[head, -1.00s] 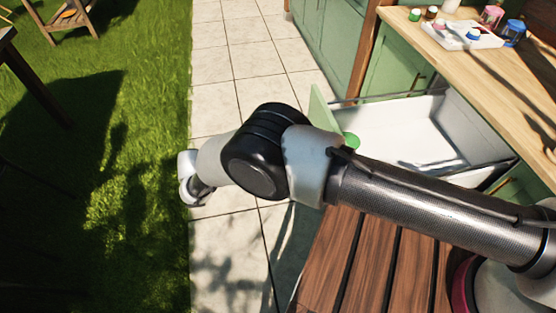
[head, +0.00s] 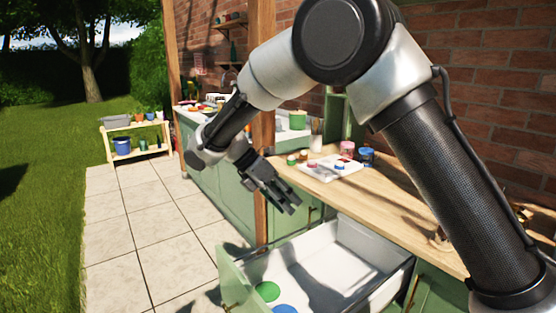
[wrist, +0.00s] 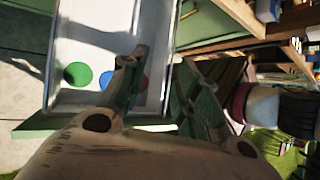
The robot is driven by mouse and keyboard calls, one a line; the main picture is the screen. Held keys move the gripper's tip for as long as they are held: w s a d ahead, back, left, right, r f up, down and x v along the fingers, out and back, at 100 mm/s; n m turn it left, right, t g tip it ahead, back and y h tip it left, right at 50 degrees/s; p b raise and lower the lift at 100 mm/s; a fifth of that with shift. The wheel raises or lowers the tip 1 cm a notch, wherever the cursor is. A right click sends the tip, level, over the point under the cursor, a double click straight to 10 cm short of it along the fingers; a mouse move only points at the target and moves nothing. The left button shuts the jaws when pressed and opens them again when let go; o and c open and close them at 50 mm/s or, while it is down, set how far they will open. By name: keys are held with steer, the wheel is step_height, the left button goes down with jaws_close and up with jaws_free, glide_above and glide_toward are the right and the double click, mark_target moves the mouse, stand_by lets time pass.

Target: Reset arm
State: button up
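My arm is raised and bent in the head view, with my gripper (head: 287,203) hanging in the air in front of the wooden counter and above the open drawer. In the wrist view the two fingers of my gripper (wrist: 160,92) stand apart with nothing between them. The open drawer (head: 345,290) has a green front and a white inside. A green disc (head: 267,291) and a blue disc (head: 285,309) lie in it. In the wrist view a green disc (wrist: 78,75), a blue disc (wrist: 106,80) and a partly hidden red disc (wrist: 141,80) show in the drawer.
The wooden counter (head: 400,195) carries a white tray (head: 328,170) with small pots and jars beside it. A wooden post (head: 263,150) stands close behind my gripper. A brick wall is behind. Tiled path (head: 135,235) and lawn at left are open.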

steer(key=s+d+r+m+y, duration=0.35)
steer(key=d+r+m, duration=0.25)
steer(key=d, duration=0.6)
steer(key=s+d+r+m+y, duration=0.2)
steer(key=s+d+r+m, duration=0.35)
steer(key=d, duration=0.65)
steer(key=s+d+m+t+y, duration=0.2)
steer(key=s+d+m+t, duration=0.2)
steer(key=s+d+m, duration=0.6)
steer(key=s+m, duration=0.4)
steer(key=shift+d, duration=0.35)
